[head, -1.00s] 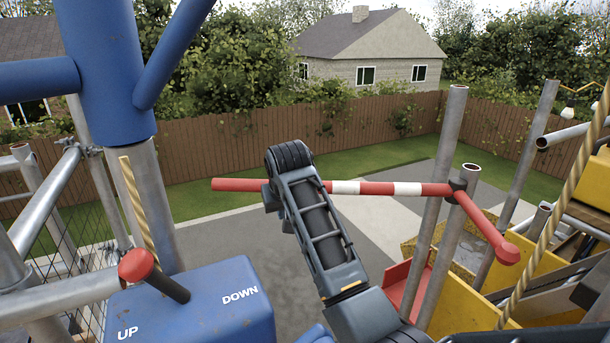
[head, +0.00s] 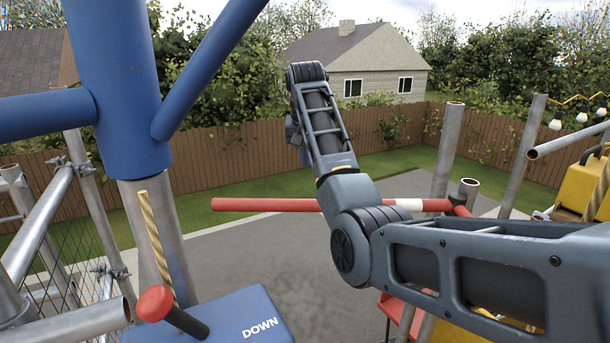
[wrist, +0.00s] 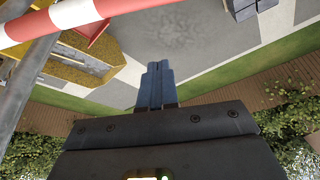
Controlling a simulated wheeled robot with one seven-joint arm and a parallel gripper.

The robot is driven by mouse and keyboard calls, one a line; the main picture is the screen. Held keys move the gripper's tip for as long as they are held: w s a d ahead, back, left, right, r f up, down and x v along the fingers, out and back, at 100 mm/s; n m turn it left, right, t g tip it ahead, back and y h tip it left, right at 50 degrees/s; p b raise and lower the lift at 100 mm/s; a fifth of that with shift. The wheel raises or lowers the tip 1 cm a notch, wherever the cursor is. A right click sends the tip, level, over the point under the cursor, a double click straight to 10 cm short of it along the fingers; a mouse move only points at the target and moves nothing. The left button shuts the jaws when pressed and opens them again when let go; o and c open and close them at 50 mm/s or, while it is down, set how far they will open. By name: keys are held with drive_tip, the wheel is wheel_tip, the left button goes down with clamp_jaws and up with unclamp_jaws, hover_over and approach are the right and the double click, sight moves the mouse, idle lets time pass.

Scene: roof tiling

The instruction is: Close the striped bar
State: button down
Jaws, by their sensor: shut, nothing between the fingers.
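The red-and-white striped bar (head: 265,205) runs roughly level across the head view. Its free end is at the left, near the blue column, and its right part meets a grey metal post (head: 468,187). My arm hides part of its middle. In the wrist view the striped bar (wrist: 60,22) crosses the upper left corner. My gripper (wrist: 158,68) shows in the wrist view with its fingers together and empty, apart from the bar in the picture.
A blue control box (head: 225,318) with a red-knobbed lever (head: 155,303) stands at lower left, by a blue column (head: 115,80). Metal scaffold tubes stand at left and right. Yellow parts (head: 580,190) are at far right. Grey paving (head: 290,255) lies open below the bar.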

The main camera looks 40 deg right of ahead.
wheel_tip(320, 180, down, 10)
drive_tip(key=p, duration=0.3)
drive_tip(key=shift+s+a+r, duration=0.25)
idle(0.3)
drive_tip(key=shift+f, duration=0.1)
